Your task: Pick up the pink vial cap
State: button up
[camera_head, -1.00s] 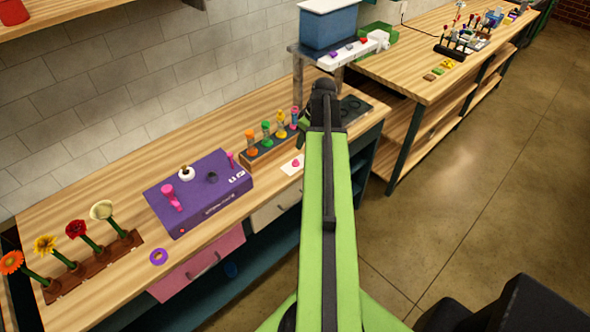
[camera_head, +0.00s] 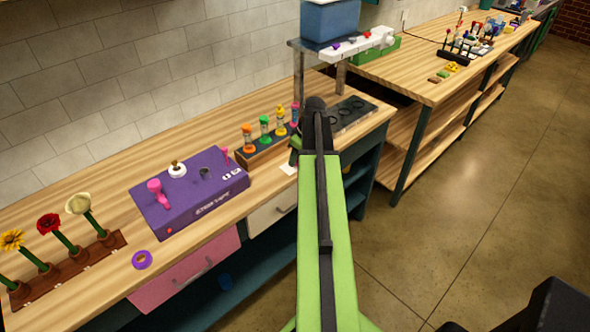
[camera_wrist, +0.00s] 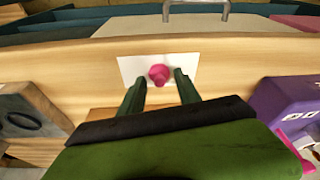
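The pink vial cap (camera_wrist: 159,74) sits on a small white card (camera_wrist: 128,70) on the wooden counter in the wrist view. My gripper (camera_wrist: 160,84) is open, with its two dark green fingers apart and their tips just short of the cap, one on either side of its near edge. The gap between the fingers is empty. In the head view part of the white card (camera_head: 289,169) shows beside my arm, and the cap is hidden there.
A purple box (camera_head: 190,194) stands left of the card. A wooden rack (camera_head: 262,151) of colored vials stands behind it. A dark tray with round recesses (camera_head: 352,113) lies to the right. A purple ring (camera_head: 142,260) lies near the counter's front edge.

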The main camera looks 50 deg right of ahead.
jog(key=shift+r, duration=0.1)
grip_shut()
dwell(0.3)
